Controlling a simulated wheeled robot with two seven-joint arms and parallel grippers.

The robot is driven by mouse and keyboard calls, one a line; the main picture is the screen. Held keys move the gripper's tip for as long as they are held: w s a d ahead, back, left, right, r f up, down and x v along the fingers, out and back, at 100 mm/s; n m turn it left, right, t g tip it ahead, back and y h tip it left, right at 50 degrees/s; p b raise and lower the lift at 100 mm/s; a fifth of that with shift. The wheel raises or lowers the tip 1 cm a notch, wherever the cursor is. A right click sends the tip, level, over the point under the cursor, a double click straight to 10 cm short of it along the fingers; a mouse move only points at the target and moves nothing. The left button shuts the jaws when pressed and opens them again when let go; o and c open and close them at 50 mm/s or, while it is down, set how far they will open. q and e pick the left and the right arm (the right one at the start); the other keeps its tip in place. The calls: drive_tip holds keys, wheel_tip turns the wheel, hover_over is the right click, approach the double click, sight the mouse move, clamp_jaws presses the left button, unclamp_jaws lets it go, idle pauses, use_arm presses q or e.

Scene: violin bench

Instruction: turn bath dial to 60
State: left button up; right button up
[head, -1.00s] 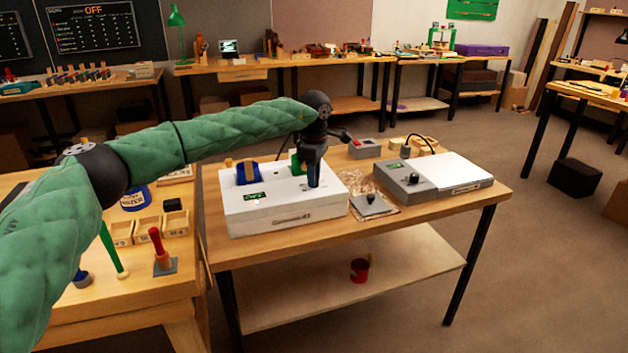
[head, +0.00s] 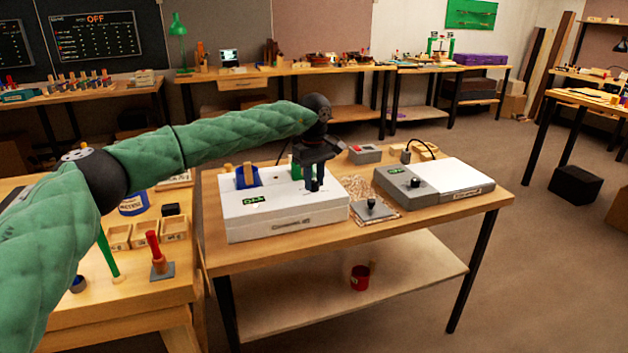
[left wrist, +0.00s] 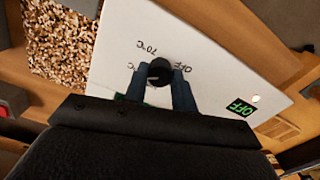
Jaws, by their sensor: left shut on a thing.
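The bath is a white box (head: 283,222) on the middle table, with a small green display (head: 257,200) on its top. In the left wrist view this display (left wrist: 240,106) reads OFF. My left gripper (head: 314,184) points down at the right part of the bath's top. In the left wrist view its two fingers sit on either side of the round black bath dial (left wrist: 160,71), shut on it. Labels OFF and 70°C are printed around the dial; another is partly hidden by a finger. My right gripper is not in view.
A blue holder (head: 247,178) stands at the bath's back left. To the right are a small grey plate with a black knob (head: 373,209), a tray of brown chips (left wrist: 60,40), and a grey-and-white unit (head: 450,182).

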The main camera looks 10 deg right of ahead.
sight(314, 182)
use_arm(q)
drive_tip(key=shift+r, duration=0.1)
idle(0.3)
drive_tip(key=o, duration=1)
wheel_tip(314, 182, up, 8)
drive_tip(key=shift+f, duration=0.15)
drive_tip(key=shift+w, duration=0.1)
